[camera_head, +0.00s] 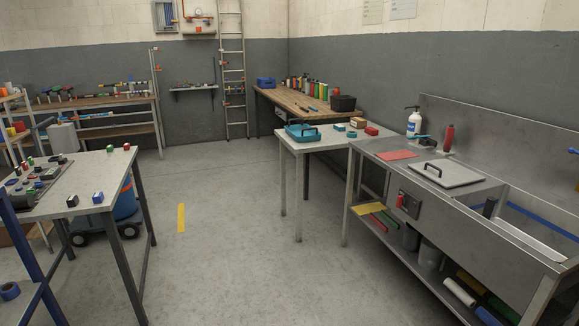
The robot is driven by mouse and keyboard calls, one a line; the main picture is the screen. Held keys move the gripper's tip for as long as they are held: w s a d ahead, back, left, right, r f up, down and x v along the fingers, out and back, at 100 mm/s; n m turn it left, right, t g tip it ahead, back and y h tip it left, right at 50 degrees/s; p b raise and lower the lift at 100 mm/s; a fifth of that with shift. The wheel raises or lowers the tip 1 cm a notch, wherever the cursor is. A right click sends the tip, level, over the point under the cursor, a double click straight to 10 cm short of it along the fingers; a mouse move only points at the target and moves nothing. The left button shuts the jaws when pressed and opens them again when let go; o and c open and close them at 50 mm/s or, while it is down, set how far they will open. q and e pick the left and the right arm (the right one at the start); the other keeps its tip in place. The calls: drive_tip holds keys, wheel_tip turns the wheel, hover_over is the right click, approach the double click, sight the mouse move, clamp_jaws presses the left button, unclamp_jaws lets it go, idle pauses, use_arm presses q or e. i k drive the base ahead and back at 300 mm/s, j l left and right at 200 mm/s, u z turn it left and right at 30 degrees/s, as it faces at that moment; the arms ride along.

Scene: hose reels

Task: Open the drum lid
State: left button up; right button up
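A blue rounded container (126,204) on black wheels stands on the floor beneath the left table. It may be the drum, but the table top and legs hide its upper part, so I cannot see a lid on it. A flat grey lid-like plate (452,176) with a dark handle lies on the steel sink counter at the right. I cannot tell whether it belongs to a drum. Neither of my grippers shows in the head view.
The left table (90,176) holds small coloured blocks and a dark panel. A white table (318,146) with a blue tray (302,133) stands beside the steel sink unit (480,220). The floor between them is clear, with a yellow strip (181,217).

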sight(448, 174)
drive_tip(key=i+j, duration=0.1)
drive_tip(key=i, duration=0.4)
drive_tip(key=i+j, duration=0.15)
drive_tip(key=i, duration=0.4)
drive_tip(key=i+j, duration=0.1)
drive_tip(key=i, duration=0.4)
drive_tip(key=i+j, duration=0.1)
drive_tip(key=i, duration=0.4)
drive_tip(key=i+l+z, duration=0.15)
drive_tip(key=i+z, duration=0.75)
drive_tip(key=i+j+z, duration=0.2)
drive_tip(key=i+z, duration=0.2)
drive_tip(key=i+j+z, duration=0.45)
drive_tip(key=i+l, duration=0.05)
drive_tip(key=l, duration=0.05)
